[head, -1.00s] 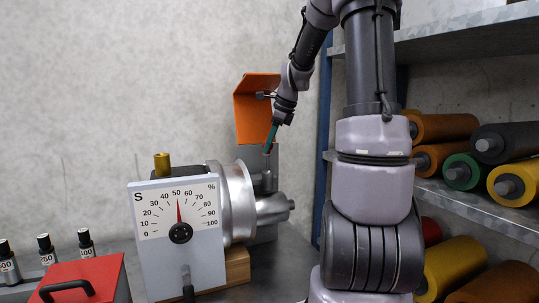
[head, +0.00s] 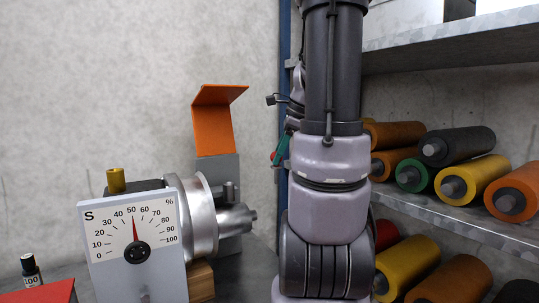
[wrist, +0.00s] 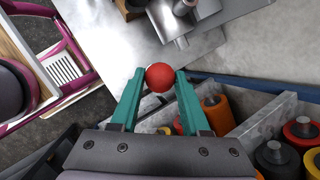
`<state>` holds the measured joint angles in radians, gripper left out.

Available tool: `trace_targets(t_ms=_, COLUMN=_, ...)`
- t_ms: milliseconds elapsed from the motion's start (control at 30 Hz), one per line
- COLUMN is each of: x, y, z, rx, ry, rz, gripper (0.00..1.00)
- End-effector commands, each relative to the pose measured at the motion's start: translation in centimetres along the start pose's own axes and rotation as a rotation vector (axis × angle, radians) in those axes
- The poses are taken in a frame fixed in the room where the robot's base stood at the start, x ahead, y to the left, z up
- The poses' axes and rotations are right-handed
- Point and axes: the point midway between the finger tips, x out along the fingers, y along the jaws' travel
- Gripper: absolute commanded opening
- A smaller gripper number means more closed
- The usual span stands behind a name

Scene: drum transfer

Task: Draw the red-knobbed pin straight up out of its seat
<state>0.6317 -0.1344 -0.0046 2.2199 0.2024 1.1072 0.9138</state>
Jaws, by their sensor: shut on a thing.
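The red knob (wrist: 159,77) of the pin sits between the teal fingertips of my gripper (wrist: 160,80) in the wrist view. My gripper is shut on it. The knob hides the pin's shaft from this view. In the head view my arm covers most of my gripper, and only part of a teal finger (head: 281,149) shows, right of and above the grey upright post (head: 229,191) beside the drum. The silver drum (head: 200,220) stands behind the dial panel. In the wrist view the drum machine's metal parts (wrist: 178,38) lie at the top, apart from the knob.
The white dial panel (head: 133,245) points near 50. An orange flap (head: 213,125) stands behind the drum. A shelf (head: 450,215) with several coloured rollers is on the right. A brass knob (head: 116,180) and a black-capped bottle (head: 30,268) are at left.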

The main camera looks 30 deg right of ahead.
Motion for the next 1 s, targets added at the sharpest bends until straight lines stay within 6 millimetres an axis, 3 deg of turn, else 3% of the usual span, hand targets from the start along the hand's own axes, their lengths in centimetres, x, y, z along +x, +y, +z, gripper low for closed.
trace_targets(t_ms=1000, x=-5.7, y=-1.2, z=2.3, rx=-0.001, ry=0.001, rz=-0.002, gripper=0.0)
